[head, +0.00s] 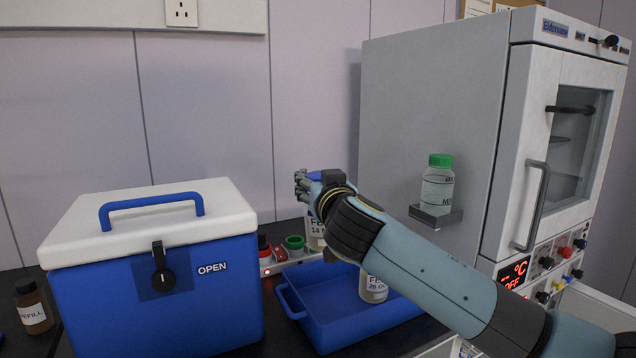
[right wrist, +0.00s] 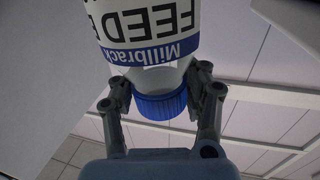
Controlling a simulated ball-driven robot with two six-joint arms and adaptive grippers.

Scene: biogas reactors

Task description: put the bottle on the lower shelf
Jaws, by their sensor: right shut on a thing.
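My right gripper (head: 308,186) is shut on a feed bottle (head: 317,232) with a white body, a printed label and a blue cap. The right wrist view shows both fingers of my right gripper (right wrist: 163,95) on either side of the feed bottle's blue cap (right wrist: 160,104). In the head view the bottle hangs upright behind the blue tray, partly hidden by my wrist. Inside the grey cabinet (head: 430,90) a shelf (head: 562,139) shows faintly through the window; I cannot tell whether it is the lower one. The cabinet door (head: 520,170) is shut. My left gripper is not in view.
The blue tray (head: 298,312) holds another feed bottle (head: 373,289). A green-capped bottle (head: 437,187) stands on a small bracket (head: 435,218) on the cabinet's side. A blue cool box (head: 220,310) stands left, with a brown bottle (head: 33,308) beside it.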

